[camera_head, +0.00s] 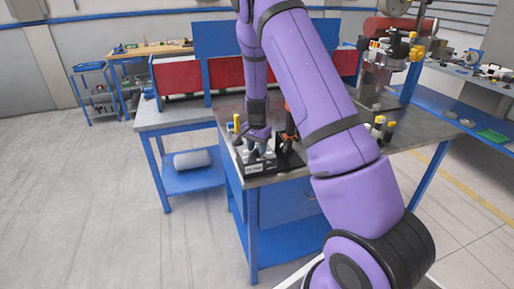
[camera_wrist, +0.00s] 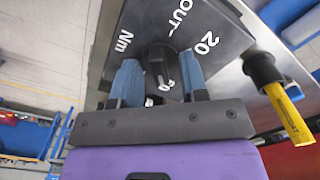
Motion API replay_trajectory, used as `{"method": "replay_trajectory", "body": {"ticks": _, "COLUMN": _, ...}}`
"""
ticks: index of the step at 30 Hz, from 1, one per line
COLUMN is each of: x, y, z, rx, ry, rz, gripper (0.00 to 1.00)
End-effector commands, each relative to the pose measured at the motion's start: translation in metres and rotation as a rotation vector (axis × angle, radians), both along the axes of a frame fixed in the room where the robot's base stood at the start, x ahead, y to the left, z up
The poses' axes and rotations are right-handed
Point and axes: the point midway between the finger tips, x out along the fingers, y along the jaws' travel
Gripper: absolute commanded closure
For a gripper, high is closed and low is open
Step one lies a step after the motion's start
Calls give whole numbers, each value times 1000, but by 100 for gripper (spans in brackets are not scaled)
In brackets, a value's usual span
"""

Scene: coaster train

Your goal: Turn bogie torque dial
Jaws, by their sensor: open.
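The torque dial (camera_wrist: 158,60) shows in the wrist view as a black knob on a dark plate (camera_wrist: 215,45) with white marks reading "Nm", "OUT" and "20". My gripper (camera_wrist: 162,82) is open, with one blue-grey finger on either side of the knob. I cannot tell whether the fingers touch it. In the head view my gripper (camera_head: 258,146) points down over the dial's black base (camera_head: 258,167) at the bench's near left corner. The knob itself is hidden there by my gripper.
A yellow-handled black tool (camera_wrist: 285,108) stands close to the right of my gripper in the wrist view. The grey bench top (camera_head: 285,180) has blue legs. More yellow-topped parts (camera_head: 380,128) stand to the right, behind my arm. Red panels (camera_head: 180,77) stand behind.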

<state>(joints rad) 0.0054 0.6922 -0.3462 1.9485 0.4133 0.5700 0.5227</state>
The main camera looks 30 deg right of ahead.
Motion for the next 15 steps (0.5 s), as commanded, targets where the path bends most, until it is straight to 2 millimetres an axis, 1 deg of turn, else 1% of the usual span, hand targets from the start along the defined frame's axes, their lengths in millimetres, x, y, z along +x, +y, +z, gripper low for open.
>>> {"method": "replay_trajectory", "body": {"ticks": 2, "x": 0, "y": 0, "z": 3, "rx": 0, "ry": -1, "rz": 0, "gripper": 60}}
{"method": "replay_trajectory", "body": {"ticks": 5, "x": 1, "y": 0, "z": 13, "rx": -1, "ry": -4, "rz": 1, "gripper": 60}}
{"method": "replay_trajectory", "body": {"ticks": 8, "x": 1, "y": 0, "z": 29, "rx": -1, "ry": -4, "rz": 0, "gripper": 60}}
{"method": "replay_trajectory", "body": {"ticks": 15, "x": 1, "y": 0, "z": 74, "rx": -1, "ry": -4, "rz": 1, "gripper": 60}}
